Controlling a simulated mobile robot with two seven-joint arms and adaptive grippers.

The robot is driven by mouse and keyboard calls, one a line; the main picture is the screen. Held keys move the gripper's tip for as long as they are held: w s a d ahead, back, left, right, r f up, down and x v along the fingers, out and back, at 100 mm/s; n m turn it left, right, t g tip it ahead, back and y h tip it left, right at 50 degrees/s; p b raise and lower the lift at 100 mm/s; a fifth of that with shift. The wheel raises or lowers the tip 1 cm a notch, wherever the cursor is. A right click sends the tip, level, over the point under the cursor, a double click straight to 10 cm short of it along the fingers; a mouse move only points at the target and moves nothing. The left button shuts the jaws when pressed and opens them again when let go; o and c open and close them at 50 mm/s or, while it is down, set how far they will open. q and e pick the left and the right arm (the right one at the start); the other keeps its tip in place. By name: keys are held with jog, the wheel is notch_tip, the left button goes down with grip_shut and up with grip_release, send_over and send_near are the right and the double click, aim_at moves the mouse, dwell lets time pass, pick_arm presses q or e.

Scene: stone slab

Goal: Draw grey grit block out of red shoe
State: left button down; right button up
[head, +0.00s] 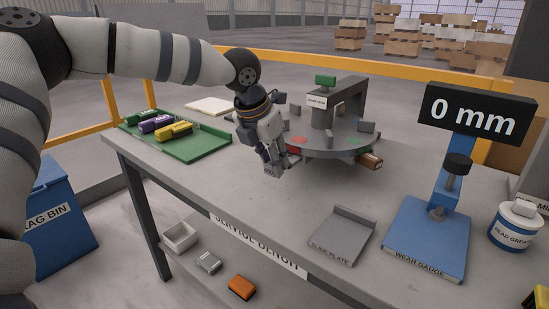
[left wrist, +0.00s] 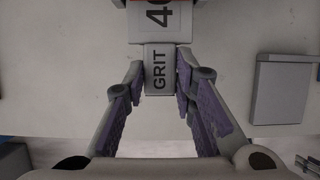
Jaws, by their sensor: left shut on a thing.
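The grit block (left wrist: 158,72) is grey, with "GRIT" on a narrow end and a wider part marked "4" above it in the left wrist view. My left gripper (head: 275,170) is shut on the narrow end, one finger on each side. A strip of the red shoe (left wrist: 165,2) shows at the top edge of the left wrist view. In the head view the red shoe (head: 292,150) is at the left edge of the round turntable (head: 330,145), just behind my gripper. The gripper mostly hides the block there. How much block sits inside the shoe is not visible. My right gripper is out of view.
A green tray (head: 200,148) with several coloured pieces lies left on the bench. A brown block (head: 370,161) is at the turntable's right edge. A grey plate (head: 338,237), the blue wear gauge (head: 425,240) reading 0 mm and a grease tub (head: 515,225) stand right.

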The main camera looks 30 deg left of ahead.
pick_arm(q)
jog(key=c, duration=1.2)
grip_release()
jog(key=shift+c, duration=0.2)
jog(key=v, duration=1.2)
